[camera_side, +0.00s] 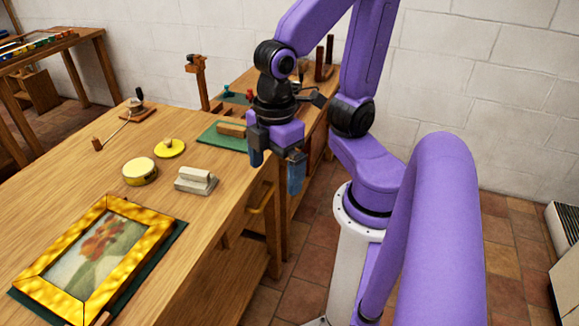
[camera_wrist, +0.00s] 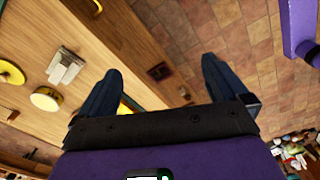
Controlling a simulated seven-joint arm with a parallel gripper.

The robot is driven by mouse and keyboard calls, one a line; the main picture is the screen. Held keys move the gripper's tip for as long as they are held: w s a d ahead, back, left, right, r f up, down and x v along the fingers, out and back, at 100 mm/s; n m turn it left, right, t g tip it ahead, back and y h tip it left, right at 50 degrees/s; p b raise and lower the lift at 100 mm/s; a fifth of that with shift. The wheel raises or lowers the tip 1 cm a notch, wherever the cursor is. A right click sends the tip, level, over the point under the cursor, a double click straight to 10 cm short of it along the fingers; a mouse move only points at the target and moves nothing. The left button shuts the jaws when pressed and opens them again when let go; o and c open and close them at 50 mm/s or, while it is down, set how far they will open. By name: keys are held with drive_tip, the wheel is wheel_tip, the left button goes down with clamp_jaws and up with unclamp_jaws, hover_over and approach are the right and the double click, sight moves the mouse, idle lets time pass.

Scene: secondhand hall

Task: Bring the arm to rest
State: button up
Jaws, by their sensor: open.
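My purple arm stands beside the wooden workbench (camera_side: 120,215). My gripper (camera_side: 274,175) hangs at the bench's right edge, above the level of the top, with its blue fingers pointing down. In the wrist view, its two dark fingers (camera_wrist: 157,90) are spread wide apart. Nothing is between them but the floor and the bench side seen below. The gripper is open and empty.
On the bench are a gold-framed flower picture (camera_side: 96,255), a grey-white block (camera_side: 195,181), a round yellow tin (camera_side: 140,171), a yellow lid (camera_side: 170,149) and a green mat (camera_side: 222,137) with a wooden block. Tiled floor (camera_side: 300,265) lies open below the gripper.

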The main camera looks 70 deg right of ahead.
drive_tip(key=shift+s+d+f, duration=0.2)
drive_tip(key=shift+s+d, duration=0.15)
drive_tip(key=shift+s, duration=0.25)
drive_tip(key=shift+s+d+f, duration=0.15)
drive_tip(key=shift+s+d, duration=0.15)
drive_tip(key=shift+s, duration=0.3)
